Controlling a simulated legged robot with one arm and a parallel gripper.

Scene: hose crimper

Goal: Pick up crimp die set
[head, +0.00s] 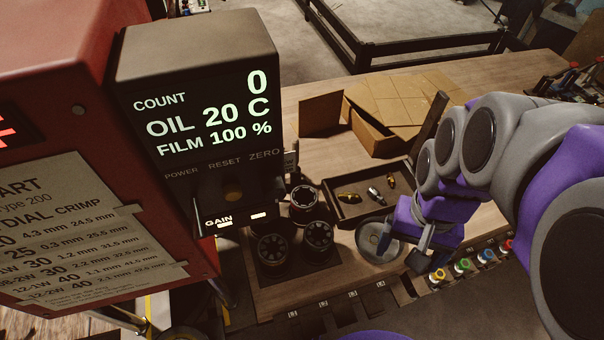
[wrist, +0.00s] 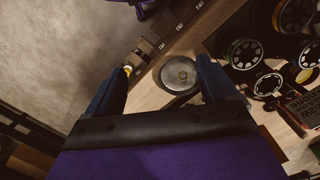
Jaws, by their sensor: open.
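Three round black die sets with slotted ring faces stand grouped on a dark mat in the head view: a rear one (head: 305,200), a front left one (head: 272,250) and a front right one (head: 318,237). In the wrist view, die sets (wrist: 245,52) show at the upper right, outside my fingers. My gripper (head: 410,250) is open and empty, to the right of the die sets. In the wrist view its blue fingers (wrist: 164,68) stand apart, with a round metal dish (wrist: 179,74) showing between them. Which die set the task means cannot be told.
The metal dish (head: 379,240) lies between my gripper and the die sets. A dark tray (head: 345,208) with small fittings sits behind. Cardboard (head: 400,105) lies farther back. The red machine (head: 60,120) and its display box (head: 195,45) stand left. Coloured caps (head: 463,266) line the bench's front edge.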

